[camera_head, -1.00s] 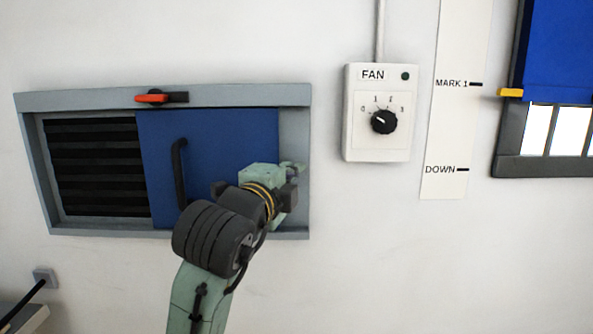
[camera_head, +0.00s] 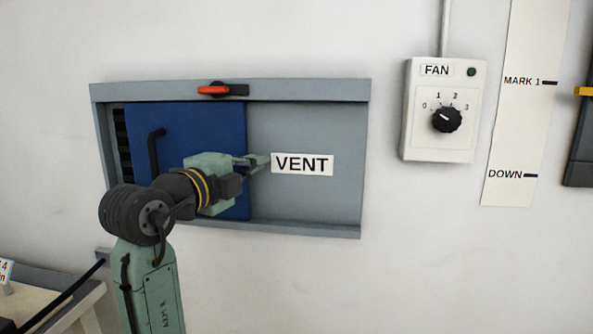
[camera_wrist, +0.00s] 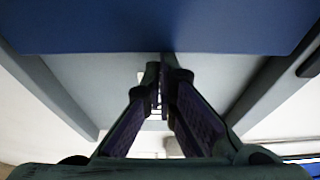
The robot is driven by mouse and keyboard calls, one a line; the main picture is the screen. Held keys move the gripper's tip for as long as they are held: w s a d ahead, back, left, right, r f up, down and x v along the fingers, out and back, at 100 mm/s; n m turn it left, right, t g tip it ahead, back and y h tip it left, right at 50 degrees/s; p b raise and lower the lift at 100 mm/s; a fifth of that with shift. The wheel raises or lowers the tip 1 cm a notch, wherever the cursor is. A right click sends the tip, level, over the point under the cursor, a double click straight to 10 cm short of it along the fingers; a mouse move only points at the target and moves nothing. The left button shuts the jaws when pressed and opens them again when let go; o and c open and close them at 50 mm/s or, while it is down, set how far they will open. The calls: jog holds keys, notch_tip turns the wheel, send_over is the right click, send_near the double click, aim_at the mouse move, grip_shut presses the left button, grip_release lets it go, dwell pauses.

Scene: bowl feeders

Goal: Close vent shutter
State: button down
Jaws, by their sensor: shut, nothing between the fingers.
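The blue vent shutter (camera_head: 190,130) is a sliding panel in a grey frame (camera_head: 300,90). It covers most of the dark louvred opening (camera_head: 122,140), and a narrow strip of slats shows at its left. Its black handle (camera_head: 153,150) is near its left side. My gripper (camera_head: 262,161) is shut and empty in front of the panel's right edge, beside the VENT label (camera_head: 302,163). In the wrist view the shut fingers (camera_wrist: 160,75) point toward the grey plate, with the blue panel (camera_wrist: 160,25) above. Contact with the panel cannot be told.
A red-tipped latch (camera_head: 215,90) sits on the top rail. A fan control box (camera_head: 440,110) with a dial is on the wall to the right, next to a marked strip (camera_head: 525,100). A table edge (camera_head: 60,300) stands at lower left.

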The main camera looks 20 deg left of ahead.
jog(key=s+a, duration=0.2)
jog(key=a, duration=0.4)
jog(key=shift+a, duration=0.25)
jog(key=shift+a, duration=0.1)
